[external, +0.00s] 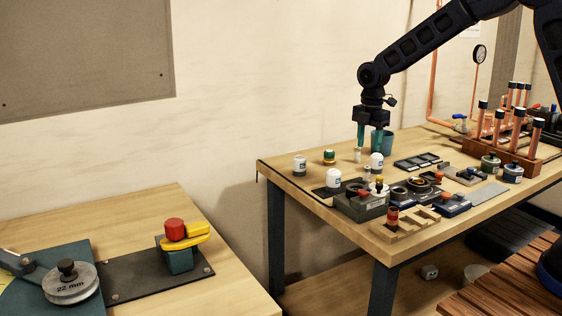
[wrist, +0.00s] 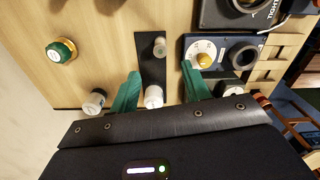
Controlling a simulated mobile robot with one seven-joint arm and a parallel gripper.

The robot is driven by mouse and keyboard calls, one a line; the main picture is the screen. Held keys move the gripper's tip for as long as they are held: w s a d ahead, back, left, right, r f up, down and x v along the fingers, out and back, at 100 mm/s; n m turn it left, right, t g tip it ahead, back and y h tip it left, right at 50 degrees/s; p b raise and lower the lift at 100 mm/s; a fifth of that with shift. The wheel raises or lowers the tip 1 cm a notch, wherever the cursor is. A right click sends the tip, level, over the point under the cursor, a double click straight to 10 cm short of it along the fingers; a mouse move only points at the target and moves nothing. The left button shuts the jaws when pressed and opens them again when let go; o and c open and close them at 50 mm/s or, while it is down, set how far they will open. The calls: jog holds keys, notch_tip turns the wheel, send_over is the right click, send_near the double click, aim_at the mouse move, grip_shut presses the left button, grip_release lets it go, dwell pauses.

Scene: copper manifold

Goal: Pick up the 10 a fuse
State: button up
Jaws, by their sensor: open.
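My gripper (external: 368,149) is open above the far part of the workbench, with its teal fingers pointing down. In the wrist view, the gripper (wrist: 161,73) has a small white-topped cylinder (wrist: 153,97) in the gap between its fingers as seen from above. No contact shows, and its height below the fingers cannot be told. Another small pale cylinder (wrist: 159,47) stands farther up on the same dark strip. White cylinders (external: 300,165) (external: 333,179) and a small pale one (external: 357,155) stand on the bench in the external view. No fuse rating is readable, so I cannot tell which is the 10 A fuse.
A blue device with a yellow knob (wrist: 205,60) is close to the right finger. Copper pipes (external: 510,125) stand at the bench's right. Bare wood shows at upper left.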

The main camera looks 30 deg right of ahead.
aim_at(367, 167)
notch_tip(367, 167, down, 10)
jog(key=shift+d+f, duration=0.1)
grip_shut()
dwell(0.6)
jog(key=shift+r, duration=0.2)
